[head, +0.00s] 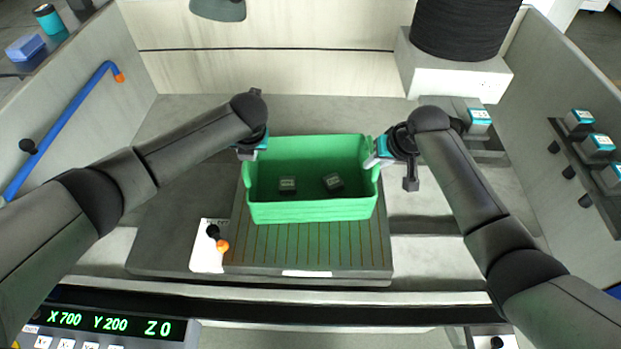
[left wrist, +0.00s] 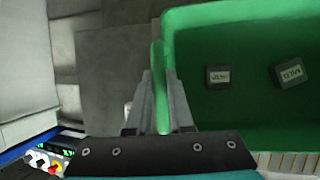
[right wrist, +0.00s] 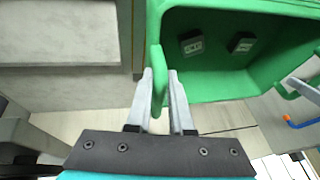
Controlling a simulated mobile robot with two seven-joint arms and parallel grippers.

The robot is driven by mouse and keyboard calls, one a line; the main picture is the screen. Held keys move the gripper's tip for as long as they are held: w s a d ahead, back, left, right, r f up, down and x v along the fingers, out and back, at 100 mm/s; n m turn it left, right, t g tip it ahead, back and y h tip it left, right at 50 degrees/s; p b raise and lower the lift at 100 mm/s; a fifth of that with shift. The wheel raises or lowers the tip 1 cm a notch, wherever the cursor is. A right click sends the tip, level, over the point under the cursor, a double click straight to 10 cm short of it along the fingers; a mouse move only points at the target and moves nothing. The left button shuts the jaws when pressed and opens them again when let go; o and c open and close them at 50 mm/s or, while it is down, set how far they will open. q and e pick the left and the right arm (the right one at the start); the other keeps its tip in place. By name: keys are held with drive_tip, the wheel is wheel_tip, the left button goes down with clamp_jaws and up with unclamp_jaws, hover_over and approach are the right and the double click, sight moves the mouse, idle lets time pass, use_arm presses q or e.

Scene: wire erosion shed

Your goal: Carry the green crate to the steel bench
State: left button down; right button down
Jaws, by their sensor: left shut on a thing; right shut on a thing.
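The green crate (head: 312,211) is at the middle of the head view, over the slotted dark plate, with two small dark blocks (head: 288,184) inside. I cannot tell whether it touches the plate. My left gripper (head: 246,155) is at the crate's left end. In the left wrist view its fingers (left wrist: 160,105) are shut on the crate's handle (left wrist: 159,85). My right gripper (head: 376,158) is at the right end. In the right wrist view its fingers (right wrist: 159,100) are shut on the other handle (right wrist: 157,75). No steel bench can be told for sure.
The slotted plate (head: 300,252) lies below the crate. A white panel with an orange-tipped lever (head: 207,255) is at its left. A black spool (head: 465,28) stands on a white block at back right. A blue hose (head: 62,128) runs along the left wall; a shelf of small blocks (head: 601,143) is at right.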

use_arm(q)
drive_tip(key=shift+w+r, duration=0.15)
drive_tip(key=shift+r, duration=0.05)
use_arm(e)
drive_tip(key=shift+w+r, duration=0.15)
drive_tip(key=shift+r, duration=0.1)
